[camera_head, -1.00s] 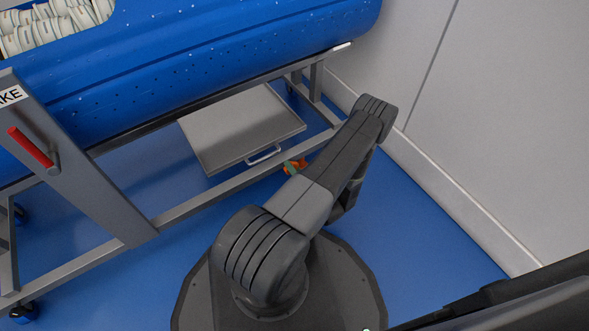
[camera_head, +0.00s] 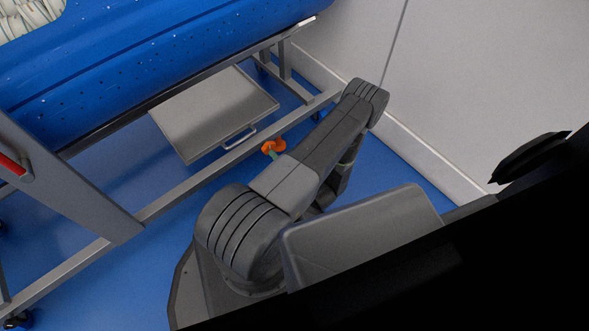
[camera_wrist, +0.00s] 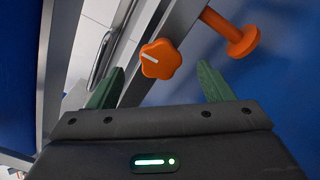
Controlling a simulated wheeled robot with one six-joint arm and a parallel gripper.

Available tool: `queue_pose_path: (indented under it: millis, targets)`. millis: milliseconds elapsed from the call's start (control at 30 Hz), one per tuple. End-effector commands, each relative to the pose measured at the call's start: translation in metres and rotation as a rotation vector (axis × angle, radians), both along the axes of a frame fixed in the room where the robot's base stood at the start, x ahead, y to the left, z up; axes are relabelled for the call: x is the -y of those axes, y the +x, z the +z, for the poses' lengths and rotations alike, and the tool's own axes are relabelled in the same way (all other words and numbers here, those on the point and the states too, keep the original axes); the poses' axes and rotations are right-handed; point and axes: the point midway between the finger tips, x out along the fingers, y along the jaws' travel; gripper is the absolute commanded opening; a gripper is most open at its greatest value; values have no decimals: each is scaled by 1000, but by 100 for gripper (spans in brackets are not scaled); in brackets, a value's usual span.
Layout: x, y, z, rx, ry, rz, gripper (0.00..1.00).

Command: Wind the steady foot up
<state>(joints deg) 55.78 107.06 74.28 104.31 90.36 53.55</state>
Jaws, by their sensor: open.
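The steady foot shows in the wrist view as an orange disc (camera_wrist: 243,42) on an orange stem, beside the grey frame rail. An orange lobed knob (camera_wrist: 160,59) with a white mark sits on the rail to its left. In the head view the orange parts (camera_head: 273,147) show small at the lower rail, partly behind my arm. My gripper (camera_wrist: 160,68) has green fingers spread open, one on each side of the knob in the picture. Nothing is held. I cannot tell whether the fingers are level with the knob or short of it, nor whether the foot touches the floor.
The blue tub (camera_head: 150,65) rests on a grey carrier frame (camera_head: 190,180). A grey tray (camera_head: 213,112) with a handle hangs low under it. A red-handled brake lever (camera_head: 12,165) is at the left. A pale wall (camera_head: 440,70) stands close at the right.

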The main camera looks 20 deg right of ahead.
Motion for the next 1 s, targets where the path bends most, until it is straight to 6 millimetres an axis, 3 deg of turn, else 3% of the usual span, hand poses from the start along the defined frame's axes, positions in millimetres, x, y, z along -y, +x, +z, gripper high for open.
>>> queue_pose_path:
  millis: [200,433,633,1000]
  targets:
    - [15,-38,2,-1,2,-5,74]
    - [25,-67,1,-1,2,-3,74]
    - [28,-78,0,-1,1,-1,74]
    - [29,-79,-1,-1,1,-1,74]
